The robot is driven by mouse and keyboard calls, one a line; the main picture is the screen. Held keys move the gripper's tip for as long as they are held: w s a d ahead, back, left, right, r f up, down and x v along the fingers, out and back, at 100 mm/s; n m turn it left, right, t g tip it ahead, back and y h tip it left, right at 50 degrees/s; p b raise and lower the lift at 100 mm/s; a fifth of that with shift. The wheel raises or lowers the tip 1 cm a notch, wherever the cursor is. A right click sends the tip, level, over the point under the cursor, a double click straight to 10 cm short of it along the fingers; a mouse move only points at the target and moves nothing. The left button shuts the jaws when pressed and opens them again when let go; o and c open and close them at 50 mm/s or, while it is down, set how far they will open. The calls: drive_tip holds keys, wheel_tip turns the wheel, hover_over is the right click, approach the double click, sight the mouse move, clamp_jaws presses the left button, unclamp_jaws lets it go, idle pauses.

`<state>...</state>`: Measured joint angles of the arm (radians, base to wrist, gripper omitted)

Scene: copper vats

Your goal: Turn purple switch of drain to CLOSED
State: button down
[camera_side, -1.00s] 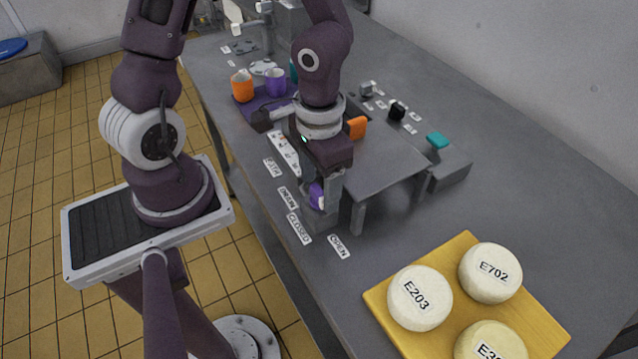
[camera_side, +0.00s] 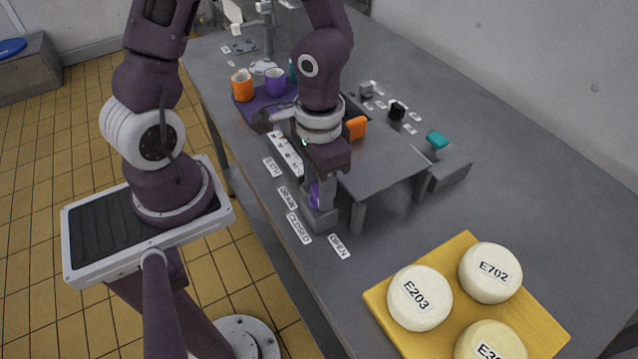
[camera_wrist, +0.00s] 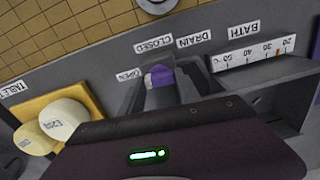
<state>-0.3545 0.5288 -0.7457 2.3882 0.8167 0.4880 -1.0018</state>
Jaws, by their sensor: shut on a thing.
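The purple drain switch (camera_side: 315,194) sits on a small grey base at the front edge of the work area, and it also shows in the wrist view (camera_wrist: 159,76). My gripper (camera_side: 321,202) points down at it from above and is shut on it, with the fingers hiding part of it. The CLOSED label (camera_side: 299,228) lies on the table in front of the base, and the OPEN label (camera_side: 339,246) lies to the right of it. The DRAIN label (camera_side: 288,198) is to the left. The switch's exact angle is hard to tell.
A yellow board (camera_side: 466,243) with white round pieces lies at the front right. The BATH label (camera_side: 271,167) and a temperature scale (camera_wrist: 254,55) are nearby.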

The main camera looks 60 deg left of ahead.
drive_tip(key=m, duration=0.8)
drive_tip(key=shift+m, duration=0.3)
drive_tip(key=m, duration=0.4)
drive_tip(key=shift+m, duration=2.2)
drive_tip(key=c, duration=0.8)
unclamp_jaws()
drive_tip(key=shift+c, duration=0.2)
wheel_tip(320, 180, up, 7)
drive_tip(key=shift+w+r, duration=0.1)
drive_tip(key=shift+r, duration=0.45)
